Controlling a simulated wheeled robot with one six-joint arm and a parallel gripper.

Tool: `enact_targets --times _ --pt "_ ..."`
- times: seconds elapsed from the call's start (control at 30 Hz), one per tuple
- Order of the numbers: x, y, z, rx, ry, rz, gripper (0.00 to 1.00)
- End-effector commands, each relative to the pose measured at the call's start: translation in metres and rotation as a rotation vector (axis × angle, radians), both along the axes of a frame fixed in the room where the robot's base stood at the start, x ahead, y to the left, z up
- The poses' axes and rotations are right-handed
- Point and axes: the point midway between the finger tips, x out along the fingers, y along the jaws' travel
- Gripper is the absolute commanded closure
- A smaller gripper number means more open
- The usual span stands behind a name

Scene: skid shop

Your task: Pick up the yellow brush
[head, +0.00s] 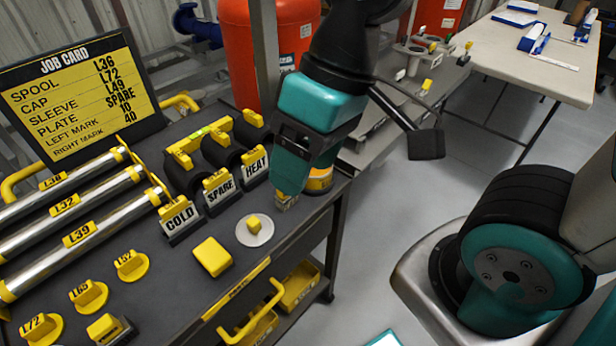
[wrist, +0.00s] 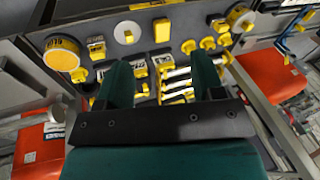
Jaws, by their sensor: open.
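No brush can be made out for certain. A plain yellow block (head: 212,257) lies on the dark bench top near its front edge; it also shows in the wrist view (wrist: 161,30), beyond my fingers. A small yellow-and-grey piece (head: 285,202) sits at the bench's right end, partly hidden by my gripper. My gripper (wrist: 161,57) is open and empty, above the bench, its teal fingers apart; in the head view (head: 290,183) it is near the right end.
A white disc with a yellow knob (head: 254,228) lies beside the block. A yellow roll (head: 319,181), label stands (head: 221,189), metal tubes (head: 70,208) and yellow caps (head: 88,296) crowd the bench. An orange tank (head: 240,60) stands behind.

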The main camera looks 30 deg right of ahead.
Motion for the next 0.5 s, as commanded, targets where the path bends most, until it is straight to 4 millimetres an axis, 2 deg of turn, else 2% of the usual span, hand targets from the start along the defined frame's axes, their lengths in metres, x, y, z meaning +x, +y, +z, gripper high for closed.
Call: enact_targets --times 0.17,0.3,0.4,0.5 --pt "0.058 -0.012 -0.026 -0.1 0.146 -0.515 0.38" --pt "0.108 -0.025 -0.05 -0.179 0.24 -1.016 0.38" --pt "0.135 -0.034 -0.066 -0.216 0.274 -1.321 0.38" --pt "0.154 -0.04 -0.077 -0.236 0.29 -1.542 0.38"
